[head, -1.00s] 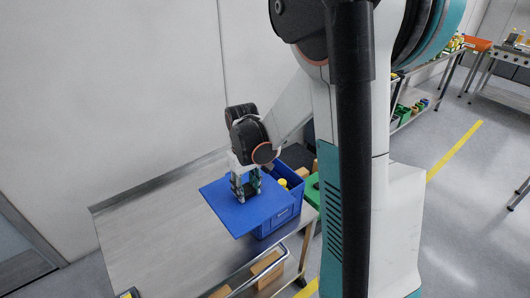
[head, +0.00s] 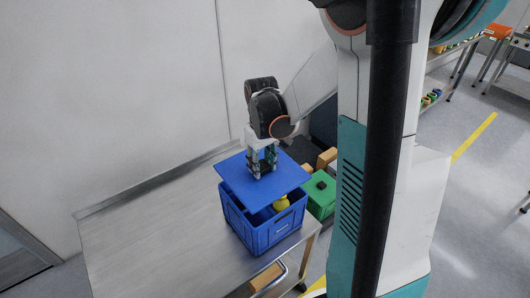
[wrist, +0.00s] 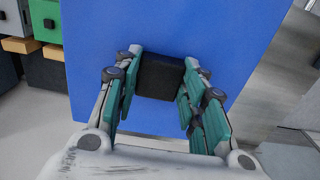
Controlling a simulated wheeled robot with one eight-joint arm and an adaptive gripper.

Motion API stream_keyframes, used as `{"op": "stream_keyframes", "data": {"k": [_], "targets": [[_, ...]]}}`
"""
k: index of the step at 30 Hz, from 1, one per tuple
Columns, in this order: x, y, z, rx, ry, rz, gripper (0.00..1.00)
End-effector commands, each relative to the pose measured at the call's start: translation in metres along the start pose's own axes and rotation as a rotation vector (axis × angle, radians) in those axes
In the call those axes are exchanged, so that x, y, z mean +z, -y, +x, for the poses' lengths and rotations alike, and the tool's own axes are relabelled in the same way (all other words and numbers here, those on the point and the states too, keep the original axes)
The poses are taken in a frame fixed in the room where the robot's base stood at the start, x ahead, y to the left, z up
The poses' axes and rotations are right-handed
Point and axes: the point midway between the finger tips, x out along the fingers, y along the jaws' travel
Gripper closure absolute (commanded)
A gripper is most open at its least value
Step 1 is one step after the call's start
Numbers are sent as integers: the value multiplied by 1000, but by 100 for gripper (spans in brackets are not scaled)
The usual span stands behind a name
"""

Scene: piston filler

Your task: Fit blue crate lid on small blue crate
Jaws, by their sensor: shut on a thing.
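The blue crate lid (head: 240,183) is a flat blue panel with a dark block-shaped handle (wrist: 160,76) on top. My gripper (head: 262,166) is above the lid, with its fingers on both sides of the handle and shut on it. In the wrist view the lid (wrist: 110,28) fills most of the picture beyond my gripper (wrist: 161,80). The small blue crate (head: 266,238) stands on the metal table. The lid is over the crate's back part and looks raised and tilted. The crate's front right part is uncovered, and a yellow item (head: 281,203) shows inside.
The metal table (head: 150,240) is clear to the left of the crate. A wall runs along the table's back.

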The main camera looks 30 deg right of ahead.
Motion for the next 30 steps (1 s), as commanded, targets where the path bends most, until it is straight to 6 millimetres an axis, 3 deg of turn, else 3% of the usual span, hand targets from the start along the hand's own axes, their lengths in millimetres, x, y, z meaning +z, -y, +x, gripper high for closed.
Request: {"op": "stream_keyframes", "data": {"k": [8, 22, 30], "targets": [[0, 0, 9, 0, 0, 0, 92], [0, 0, 48, 0, 0, 0, 92], [0, 0, 54, 0, 0, 0, 92]]}}
